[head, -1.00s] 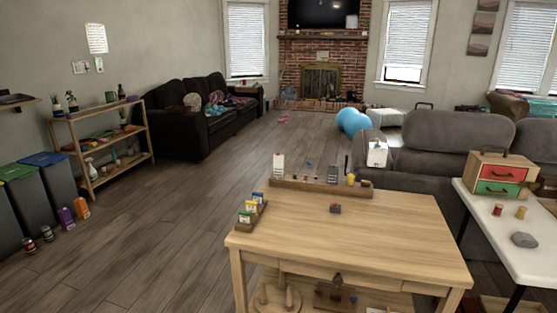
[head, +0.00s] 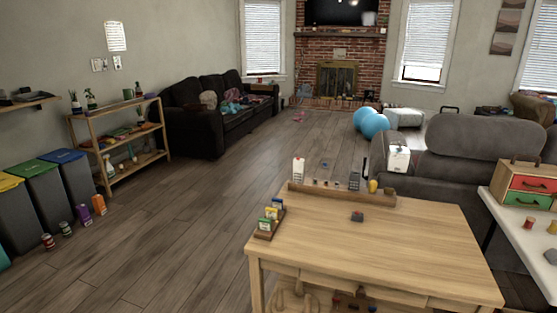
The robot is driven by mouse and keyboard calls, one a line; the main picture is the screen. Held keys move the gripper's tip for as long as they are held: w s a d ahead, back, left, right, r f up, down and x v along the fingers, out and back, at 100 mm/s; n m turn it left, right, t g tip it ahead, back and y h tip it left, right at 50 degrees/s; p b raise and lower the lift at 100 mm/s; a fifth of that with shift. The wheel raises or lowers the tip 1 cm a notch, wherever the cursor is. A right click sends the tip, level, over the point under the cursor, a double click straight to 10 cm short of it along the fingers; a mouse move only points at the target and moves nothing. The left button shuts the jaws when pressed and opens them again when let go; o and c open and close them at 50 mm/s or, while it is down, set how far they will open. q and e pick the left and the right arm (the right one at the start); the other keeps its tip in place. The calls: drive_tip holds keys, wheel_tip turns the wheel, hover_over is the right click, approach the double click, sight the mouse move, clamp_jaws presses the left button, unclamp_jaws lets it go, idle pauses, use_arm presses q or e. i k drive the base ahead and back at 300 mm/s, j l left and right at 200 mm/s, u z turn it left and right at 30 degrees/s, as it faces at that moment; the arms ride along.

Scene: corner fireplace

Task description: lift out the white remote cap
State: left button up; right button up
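A wooden table (head: 385,245) stands at the front right in the head view. A long wooden rack (head: 340,196) runs along its far edge. A tall white item (head: 298,169) stands at the rack's left end, and a dark remote-like item (head: 354,181) stands farther right. Several tiny items sit between them. A yellow item (head: 373,186) is near the right end. I cannot tell which of these is the white remote cap; they are too small. Neither of my grippers is in view.
A grey sofa (head: 455,170) is behind the table. A white side table (head: 530,232) stands at right. Open floor (head: 195,230) lies to the left.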

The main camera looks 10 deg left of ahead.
sight(301, 162)
drive_tip(key=i+j+u, duration=0.2)
drive_tip(key=u, duration=0.2)
drive_tip(key=i+j+u, duration=0.25)
drive_tip(key=u, duration=0.15)
drive_tip(key=i+j+u, duration=0.4)
drive_tip(key=i+u, duration=0.2)
drive_tip(key=u, duration=0.15)
